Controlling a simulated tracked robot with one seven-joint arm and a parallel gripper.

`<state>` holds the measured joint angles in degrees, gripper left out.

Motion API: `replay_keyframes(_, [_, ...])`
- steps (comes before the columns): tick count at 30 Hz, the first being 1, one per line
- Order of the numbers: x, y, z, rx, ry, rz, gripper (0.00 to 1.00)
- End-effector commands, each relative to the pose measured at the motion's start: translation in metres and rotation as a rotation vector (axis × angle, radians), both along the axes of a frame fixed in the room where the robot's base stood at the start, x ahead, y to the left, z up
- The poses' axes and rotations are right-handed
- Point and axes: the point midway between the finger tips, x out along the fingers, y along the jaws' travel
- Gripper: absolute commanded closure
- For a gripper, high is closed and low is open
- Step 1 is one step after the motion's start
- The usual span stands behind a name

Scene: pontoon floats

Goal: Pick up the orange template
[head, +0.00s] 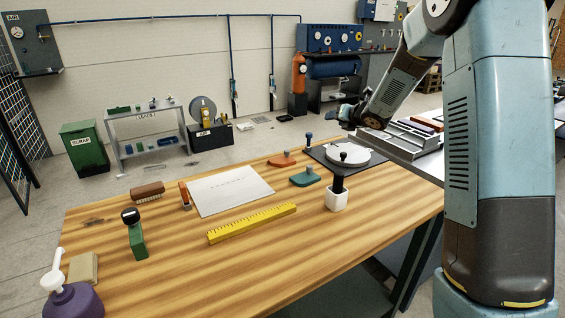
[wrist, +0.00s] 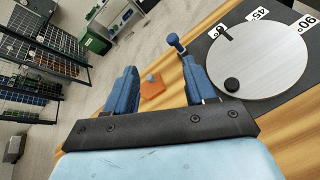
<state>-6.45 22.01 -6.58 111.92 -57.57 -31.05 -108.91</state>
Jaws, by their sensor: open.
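The orange template (head: 282,161) lies flat on the wooden bench near its far edge, with a small knob standing on it. In the wrist view the template (wrist: 153,92) shows beyond and between my two blue fingers, its grey knob upward. My gripper (wrist: 158,82) is open and empty, apart from the template. In the head view my gripper (head: 347,116) hangs above and to the right of the template, small and partly hard to make out.
A green template (head: 304,178) lies nearer. A dark plate with a round grey disc (head: 348,154) and a blue knob (head: 309,140) stands close right of the orange template. A white sheet (head: 229,190) lies left; a white cup (head: 336,199) and yellow ruler (head: 252,223) are nearer.

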Motion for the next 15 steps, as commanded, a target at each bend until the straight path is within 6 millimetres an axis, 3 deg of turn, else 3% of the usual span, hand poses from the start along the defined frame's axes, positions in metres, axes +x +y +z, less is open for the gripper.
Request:
replay_keyframes(3, [0.016, 0.024, -0.042, -0.112, -0.075, 0.193, 0.45])
replay_keyframes(9, [0.024, 0.057, -0.098, -0.247, -0.213, 0.472, 0.45])
replay_keyframes(15, [0.022, 0.073, -0.128, -0.302, -0.298, 0.619, 0.45])
